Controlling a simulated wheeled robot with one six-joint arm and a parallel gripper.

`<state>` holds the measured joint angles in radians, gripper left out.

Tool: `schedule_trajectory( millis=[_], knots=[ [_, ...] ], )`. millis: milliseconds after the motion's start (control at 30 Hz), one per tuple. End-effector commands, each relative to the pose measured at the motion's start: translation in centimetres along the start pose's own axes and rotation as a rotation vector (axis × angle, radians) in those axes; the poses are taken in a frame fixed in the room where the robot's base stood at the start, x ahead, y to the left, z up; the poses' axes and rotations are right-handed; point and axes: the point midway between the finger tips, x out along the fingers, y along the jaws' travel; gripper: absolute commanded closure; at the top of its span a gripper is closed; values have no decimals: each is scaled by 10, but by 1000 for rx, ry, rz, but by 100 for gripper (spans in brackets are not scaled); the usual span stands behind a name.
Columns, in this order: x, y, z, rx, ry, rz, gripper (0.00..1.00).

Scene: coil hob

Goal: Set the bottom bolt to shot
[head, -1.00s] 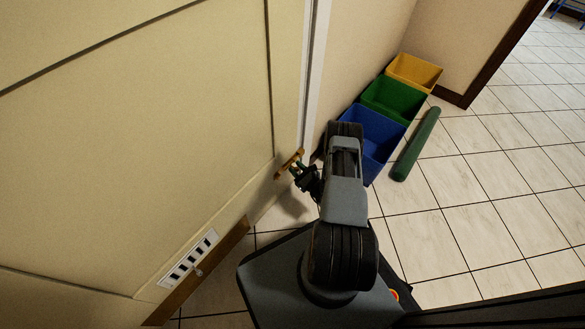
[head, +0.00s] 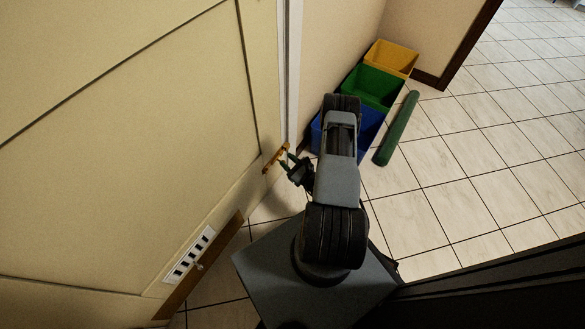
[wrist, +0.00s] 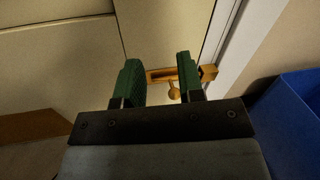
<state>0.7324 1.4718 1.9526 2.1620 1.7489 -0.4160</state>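The brass bottom bolt (head: 275,158) is mounted low on the cream door, close to the door's edge by the white frame. In the wrist view the bolt (wrist: 158,75) lies roughly level, with a round knob (wrist: 174,91) hanging below it and a brass block (wrist: 208,73) at its right end. Whether the bar sits inside that block I cannot tell. My gripper (head: 289,163) is just in front of the bolt. In the wrist view its green fingers (wrist: 158,64) are apart, with the knob showing between them, nearer the right finger. The right finger hides part of the bolt.
Blue (head: 368,128), green (head: 373,88) and yellow (head: 391,58) bins stand along the wall right of the door. A green roll (head: 397,128) lies beside them on the tiles. Floor at right is clear.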

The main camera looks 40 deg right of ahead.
Motion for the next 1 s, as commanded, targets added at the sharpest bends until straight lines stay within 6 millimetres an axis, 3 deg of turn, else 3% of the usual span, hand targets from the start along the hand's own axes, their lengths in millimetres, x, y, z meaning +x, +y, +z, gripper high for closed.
schedule_trajectory(
  millis=[200, 400, 1000],
  knots=[
    [-37, 16, 23, 5, 3, -3, 65],
    [-56, 27, 33, 2, 5, -1, 65],
    [-65, 33, 38, -2, 6, 1, 65]
  ],
)
